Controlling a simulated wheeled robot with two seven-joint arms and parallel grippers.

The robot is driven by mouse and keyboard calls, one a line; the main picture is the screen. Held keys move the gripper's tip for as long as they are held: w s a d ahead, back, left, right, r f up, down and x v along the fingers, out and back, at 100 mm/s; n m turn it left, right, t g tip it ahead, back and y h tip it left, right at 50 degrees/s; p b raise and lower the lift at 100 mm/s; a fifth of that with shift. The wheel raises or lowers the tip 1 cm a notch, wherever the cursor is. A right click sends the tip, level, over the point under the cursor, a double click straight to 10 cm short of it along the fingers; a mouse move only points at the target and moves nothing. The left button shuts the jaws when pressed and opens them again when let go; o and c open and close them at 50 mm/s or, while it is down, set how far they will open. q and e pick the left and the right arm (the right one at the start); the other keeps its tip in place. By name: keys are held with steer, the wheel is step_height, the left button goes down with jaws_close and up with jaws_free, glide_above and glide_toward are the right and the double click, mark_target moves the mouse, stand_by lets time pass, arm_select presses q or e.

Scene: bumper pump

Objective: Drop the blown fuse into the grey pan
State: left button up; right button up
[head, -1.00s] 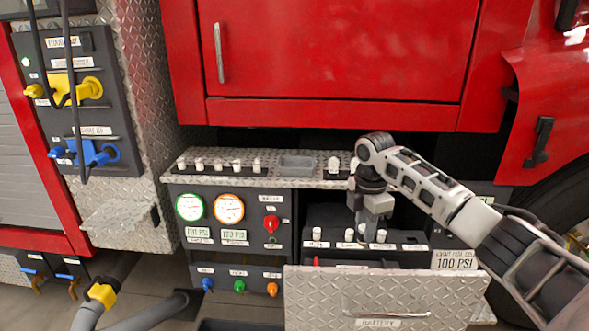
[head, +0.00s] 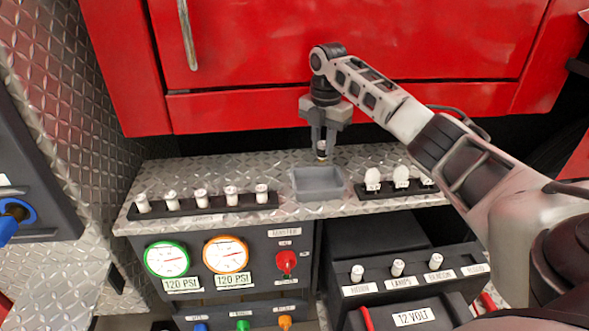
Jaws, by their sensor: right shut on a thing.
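My right gripper (head: 322,146) points down over the back part of the grey pan (head: 318,194). It is shut on a small fuse (head: 322,152) with a brass-coloured lower end, held upright. The fuse appears to hang above the pan, apart from its floor. The fingers hide part of the fuse, so I cannot see whether it is blown. The pan is a shallow rectangular tray on the diamond-plate ledge and looks empty. My left gripper is not in view.
A rack (head: 205,204) of several white fuses stands left of the pan. A rack (head: 392,188) of rounded white pieces stands to its right. Below right, an open fuse panel (head: 415,278) holds three fuses. The red cabinet front (head: 350,50) rises behind the ledge.

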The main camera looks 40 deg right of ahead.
mark_target(322, 162)
steer(key=shift+w+f, duration=0.15)
steer(key=shift+f, duration=0.05)
steer(key=f, duration=0.4)
steer(key=shift+s+f, duration=0.15)
steer(key=shift+s, duration=0.1)
steer(key=shift+f, duration=0.6)
steer(key=o, duration=1)
steer(key=shift+o, duration=0.2)
step_height(322, 162, up, 16)
steer(key=shift+b, duration=0.4)
